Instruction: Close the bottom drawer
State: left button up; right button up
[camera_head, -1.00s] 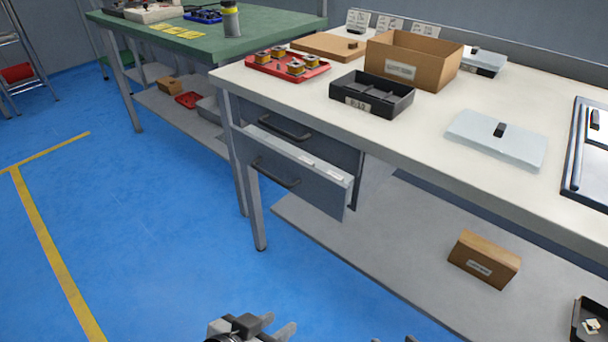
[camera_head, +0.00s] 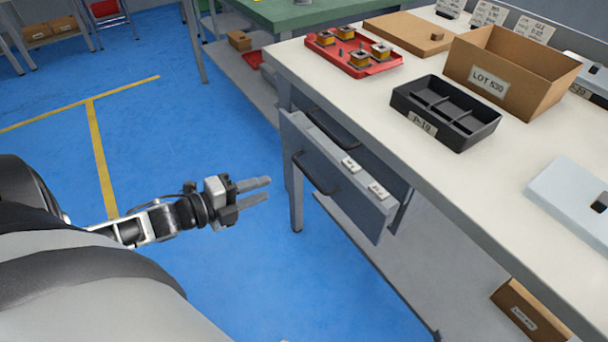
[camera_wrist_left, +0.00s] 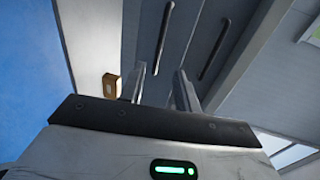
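The bottom drawer (camera_head: 352,203) is a grey front with a dark bar handle (camera_head: 315,175). It is pulled out from under the white-topped workbench, with small labelled items along its top edge. The upper drawer (camera_head: 385,172) is behind it, farther in. My left gripper (camera_head: 262,190) is open and empty, to the left of the bottom drawer's front and apart from its handle. In the left wrist view, its two spread fingers (camera_wrist_left: 160,90) point toward the drawer fronts, where two dark bar handles show. My right gripper is not in view.
The workbench (camera_head: 450,205) carries a red tray (camera_head: 350,68), a black divided bin (camera_head: 460,140) and a cardboard box (camera_head: 560,95). A bench leg (camera_head: 296,205) stands beside the drawer. A brown box (camera_head: 525,315) sits on the lower shelf. Blue floor (camera_head: 150,120) is free at left.

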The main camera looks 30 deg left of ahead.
aim_at(306, 175)
pick_arm(q)
jog(key=b+x, duration=0.2)
jog(key=x, duration=0.9)
jog(key=shift+w+b, duration=0.2)
jog(key=shift+b, duration=0.1)
jog(key=shift+w+d, duration=0.15)
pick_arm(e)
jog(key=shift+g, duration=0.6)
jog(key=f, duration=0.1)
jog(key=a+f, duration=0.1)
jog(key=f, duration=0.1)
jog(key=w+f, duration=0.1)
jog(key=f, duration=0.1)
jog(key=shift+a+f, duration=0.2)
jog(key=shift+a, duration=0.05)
pick_arm(q)
grip_shut()
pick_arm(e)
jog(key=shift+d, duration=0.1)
